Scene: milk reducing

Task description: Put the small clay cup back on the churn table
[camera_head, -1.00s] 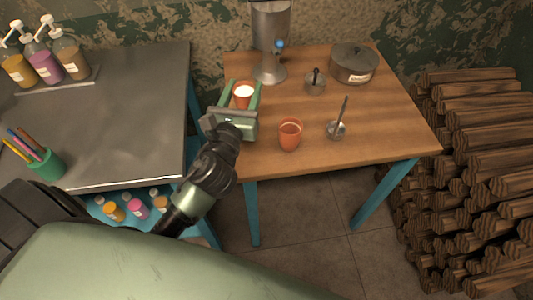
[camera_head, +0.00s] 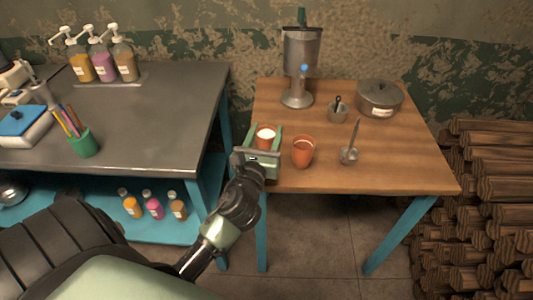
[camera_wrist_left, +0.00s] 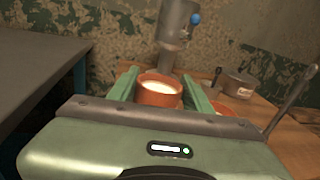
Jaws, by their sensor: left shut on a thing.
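The small clay cup (camera_head: 266,137) is orange-brown with white liquid inside. It is between the green fingers of my left gripper (camera_head: 265,138), at the left front part of the wooden table (camera_head: 395,150). The left wrist view shows the cup (camera_wrist_left: 160,91) upright between the two fingers (camera_wrist_left: 160,94), which are shut on it. I cannot tell whether its base touches the tabletop. A second clay cup (camera_head: 303,152) stands just right of the gripper; it looks empty. My right gripper is not in view.
A metal churn (camera_head: 301,60) with a blue knob stands at the table's back left. A lidded pot (camera_head: 379,98), a small metal pot (camera_head: 338,112) and a ladle (camera_head: 350,153) stand to the right. A metal counter (camera_head: 150,120) is on the left, stacked firewood (camera_head: 490,190) on the right.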

